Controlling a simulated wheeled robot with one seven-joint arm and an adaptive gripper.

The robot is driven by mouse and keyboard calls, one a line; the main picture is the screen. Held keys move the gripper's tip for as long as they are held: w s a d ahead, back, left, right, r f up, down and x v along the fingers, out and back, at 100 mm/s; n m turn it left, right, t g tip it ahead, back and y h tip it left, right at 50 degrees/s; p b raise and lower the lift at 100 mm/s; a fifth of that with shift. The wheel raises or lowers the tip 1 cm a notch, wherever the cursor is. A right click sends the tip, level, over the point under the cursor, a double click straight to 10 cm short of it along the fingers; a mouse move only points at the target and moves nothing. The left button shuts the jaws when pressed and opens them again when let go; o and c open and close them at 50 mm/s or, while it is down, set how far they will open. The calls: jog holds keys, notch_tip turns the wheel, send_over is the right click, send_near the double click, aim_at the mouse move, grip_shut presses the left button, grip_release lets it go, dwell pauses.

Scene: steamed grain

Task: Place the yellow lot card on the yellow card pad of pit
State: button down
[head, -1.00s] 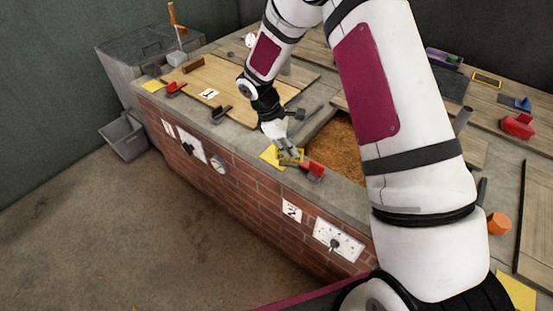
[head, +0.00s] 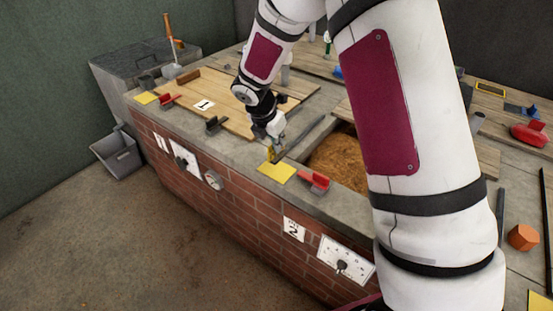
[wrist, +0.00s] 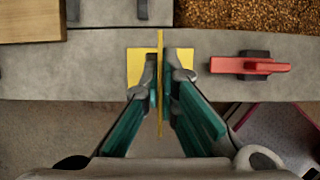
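My gripper (head: 274,149) is shut on the yellow lot card (wrist: 160,85), which shows edge-on between the two fingers in the wrist view. In the head view the card (head: 271,153) is a small upright yellow piece at the fingertips. A yellow card pad (head: 277,172) lies flat on the grey ledge in front of the pit marked 2. In the wrist view the pad (wrist: 134,68) shows on both sides of the card, partly hidden by the fingers. The card appears above the pad; whether it touches cannot be told.
A red-handled clamp (head: 314,183) sits on the ledge right of the pad, beside the open grain pit (head: 340,160). A dark clamp (head: 215,125) and a wooden lid marked 1 (head: 235,98) are to the left. Another yellow pad (head: 145,98) lies at the far left.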

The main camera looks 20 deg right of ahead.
aim_at(277, 155)
jog(key=shift+f+b, duration=0.55)
jog(key=shift+f, duration=1.8)
jog(key=shift+f, duration=0.2)
jog(key=c, duration=1.8)
grip_release()
jog(key=shift+r, duration=0.1)
jog(key=p+v, duration=0.2)
jog(key=v, duration=1)
jog(key=shift+r+p, duration=0.15)
jog(key=shift+p, duration=0.2)
